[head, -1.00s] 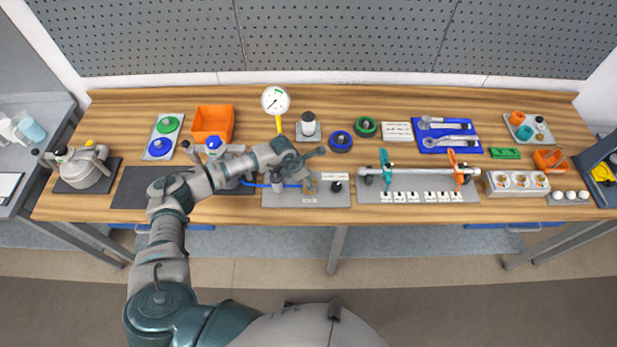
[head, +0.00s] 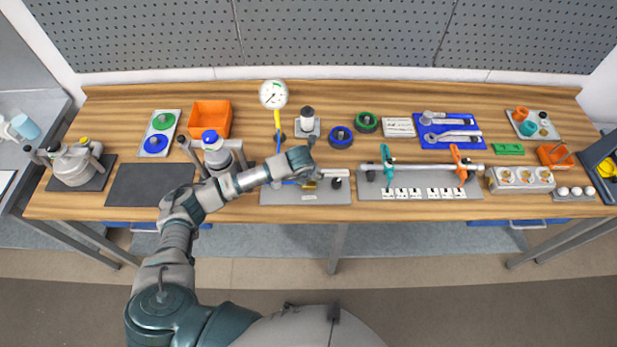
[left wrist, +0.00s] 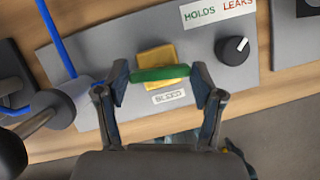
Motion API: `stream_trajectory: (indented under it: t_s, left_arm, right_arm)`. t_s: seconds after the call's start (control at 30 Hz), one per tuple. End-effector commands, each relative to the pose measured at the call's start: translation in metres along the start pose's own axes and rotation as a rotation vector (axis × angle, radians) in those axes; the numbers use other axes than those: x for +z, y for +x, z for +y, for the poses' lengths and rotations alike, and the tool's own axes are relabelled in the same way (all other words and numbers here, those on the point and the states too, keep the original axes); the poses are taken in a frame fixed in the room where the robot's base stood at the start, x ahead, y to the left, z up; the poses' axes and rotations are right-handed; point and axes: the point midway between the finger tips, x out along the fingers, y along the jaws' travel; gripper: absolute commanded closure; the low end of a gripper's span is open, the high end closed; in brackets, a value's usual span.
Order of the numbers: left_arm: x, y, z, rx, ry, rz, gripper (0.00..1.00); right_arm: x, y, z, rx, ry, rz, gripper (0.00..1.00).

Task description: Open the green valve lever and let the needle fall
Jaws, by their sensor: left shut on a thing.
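In the left wrist view, a green lever (left wrist: 160,73) lies across a yellow block (left wrist: 157,58) on a grey plate (left wrist: 108,47), above a label reading BLEED (left wrist: 169,96). My left gripper (left wrist: 161,83) has one finger at each end of the lever and is shut on it. In the head view my left gripper (head: 318,178) is over the same plate (head: 285,195), and my arm hides most of the lever. A round white gauge (head: 273,94) on a yellow stem stands behind; its needle is too small to read surely. My right gripper is not in view.
A black knob (left wrist: 236,48) and a HOLDS/LEAKS sign (left wrist: 218,10) are close to the right finger. A blue hose (left wrist: 55,38) and a grey cylinder (left wrist: 70,100) are at the left. A pipe with teal and orange handles (head: 425,168) lies to the right.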

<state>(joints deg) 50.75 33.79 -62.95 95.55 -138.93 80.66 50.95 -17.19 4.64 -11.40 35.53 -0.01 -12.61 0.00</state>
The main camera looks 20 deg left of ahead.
Motion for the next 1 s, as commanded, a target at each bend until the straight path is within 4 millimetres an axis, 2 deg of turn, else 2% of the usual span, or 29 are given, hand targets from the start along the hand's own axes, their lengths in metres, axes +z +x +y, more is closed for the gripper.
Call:
stream_trajectory:
  t_s: [0.1,0.4,0.97,1.0]
  left_arm:
    - [0.002,0.001,0.0,0.03,-0.074,-0.007,0.67]
    - [0.003,-0.001,0.0,0.078,-0.191,-0.007,0.67]
    - [0.001,-0.002,-0.001,0.091,-0.22,-0.003,0.67]
    - [0.001,-0.002,-0.001,0.091,-0.22,-0.003,0.3]
  right_arm:
    - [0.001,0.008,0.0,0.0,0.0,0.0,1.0]
    - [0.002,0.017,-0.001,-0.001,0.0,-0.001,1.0]
    - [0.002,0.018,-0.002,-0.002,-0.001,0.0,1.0]
    - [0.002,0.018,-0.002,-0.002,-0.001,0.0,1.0]
